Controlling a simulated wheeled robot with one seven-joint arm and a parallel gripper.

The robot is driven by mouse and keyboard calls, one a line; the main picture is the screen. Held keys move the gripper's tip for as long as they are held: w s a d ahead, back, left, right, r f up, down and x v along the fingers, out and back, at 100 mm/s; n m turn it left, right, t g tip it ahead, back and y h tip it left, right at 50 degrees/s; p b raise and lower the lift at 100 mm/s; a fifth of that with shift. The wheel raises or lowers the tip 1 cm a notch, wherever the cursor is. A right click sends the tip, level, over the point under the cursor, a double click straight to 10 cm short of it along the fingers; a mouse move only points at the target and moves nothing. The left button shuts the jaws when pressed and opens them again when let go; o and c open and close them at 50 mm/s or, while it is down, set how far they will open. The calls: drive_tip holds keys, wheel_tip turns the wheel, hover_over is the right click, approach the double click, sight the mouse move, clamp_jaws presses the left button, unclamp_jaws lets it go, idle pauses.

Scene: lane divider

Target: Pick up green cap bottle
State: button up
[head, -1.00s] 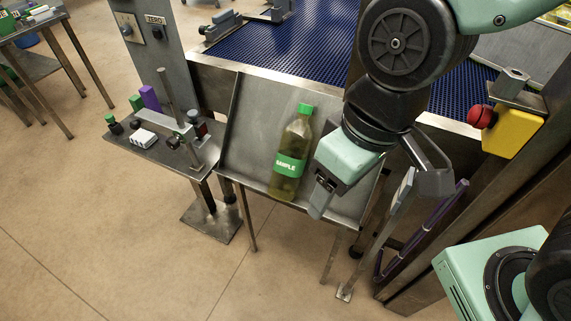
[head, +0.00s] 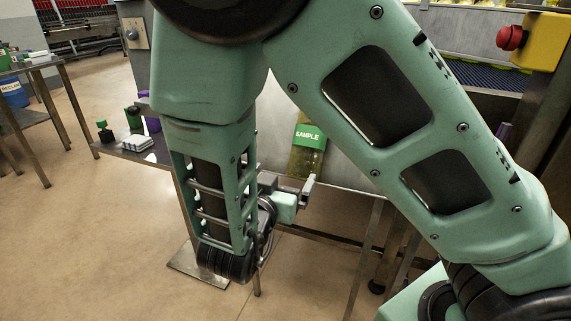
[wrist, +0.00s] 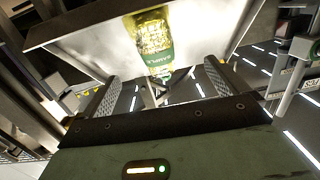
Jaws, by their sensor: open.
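My gripper (head: 306,190) is low at the tray's front edge, just below the bottle in the picture. In the wrist view the bottle (wrist: 152,35) lies ahead, with its green part toward the space between the fingers. My gripper (wrist: 160,85) is open there, one finger on each side, with nothing held between them.
A side shelf (head: 120,150) with small bottles and a white block (head: 137,142) stands left of the tray. A yellow box with a red button (head: 540,38) is at the upper right. The floor at the left is open.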

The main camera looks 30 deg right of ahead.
sight(309, 141)
drive_tip(key=shift+h, duration=0.6)
drive_tip(key=b+x, duration=0.2)
drive_tip(key=x, duration=1.5)
drive_tip(key=shift+s+d+r, duration=0.1)
drive_tip(key=shift+s+d, duration=0.1)
drive_tip(key=shift+s, duration=0.05)
drive_tip(key=c, duration=1.1)
